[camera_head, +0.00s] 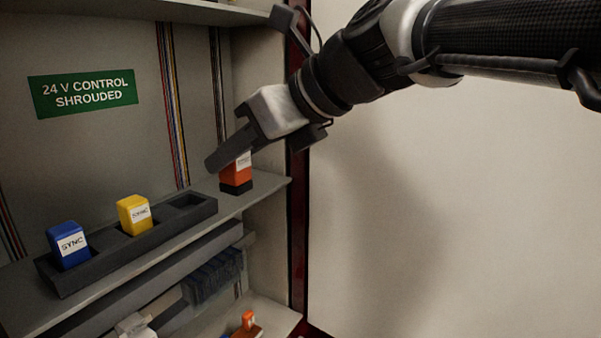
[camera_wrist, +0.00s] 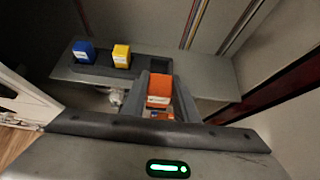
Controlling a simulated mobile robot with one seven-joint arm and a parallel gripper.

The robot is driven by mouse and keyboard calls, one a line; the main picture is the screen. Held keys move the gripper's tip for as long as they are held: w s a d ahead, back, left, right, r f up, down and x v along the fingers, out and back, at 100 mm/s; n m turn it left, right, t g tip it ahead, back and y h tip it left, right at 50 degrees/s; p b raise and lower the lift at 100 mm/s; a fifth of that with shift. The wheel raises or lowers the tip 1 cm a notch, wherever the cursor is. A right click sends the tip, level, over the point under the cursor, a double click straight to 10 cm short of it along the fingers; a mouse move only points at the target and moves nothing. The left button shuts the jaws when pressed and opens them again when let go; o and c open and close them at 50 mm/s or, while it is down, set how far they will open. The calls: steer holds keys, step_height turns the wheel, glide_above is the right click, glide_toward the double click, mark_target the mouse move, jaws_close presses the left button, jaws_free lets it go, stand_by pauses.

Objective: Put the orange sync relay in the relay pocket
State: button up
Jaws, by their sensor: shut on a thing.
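The orange sync relay (camera_head: 237,174) has a black base and a white label. My gripper (camera_head: 226,160) is shut on it, with the fingers over its upper part, at the right end of the shelf in the head view. I cannot tell whether its base touches the shelf. The wrist view shows the orange relay (camera_wrist: 159,92) between my fingers (camera_wrist: 158,98). The relay pocket (camera_head: 187,202) is the empty dark opening at the right end of the dark grey tray (camera_head: 110,259), left of the relay. It also shows in the wrist view (camera_wrist: 160,65).
A blue SYNC relay (camera_head: 69,245) and a yellow relay (camera_head: 134,214) stand in the tray's other pockets. The cabinet's back wall carries wires and a green sign (camera_head: 83,92). A dark red cabinet edge (camera_head: 298,190) is at the right. A lower shelf holds other parts.

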steer(key=w+a+f, duration=0.1)
steer(key=a, duration=0.2)
steer(key=w+a+f+p, duration=0.1)
steer(key=w+a, duration=0.1)
steer(key=a, duration=0.2)
steer(key=w+a+f+p, duration=0.1)
steer(key=w+a, duration=0.1)
steer(key=a, duration=0.1)
steer(key=shift+w+a, duration=0.25)
steer(key=shift+a, duration=0.05)
step_height(320, 180, down, 3)
steer(key=shift+f, duration=0.15)
steer(key=shift+w+a+f, duration=0.1)
steer(key=shift+a+f, duration=0.1)
steer(key=shift+f, duration=0.15)
steer(key=shift+f, duration=0.1)
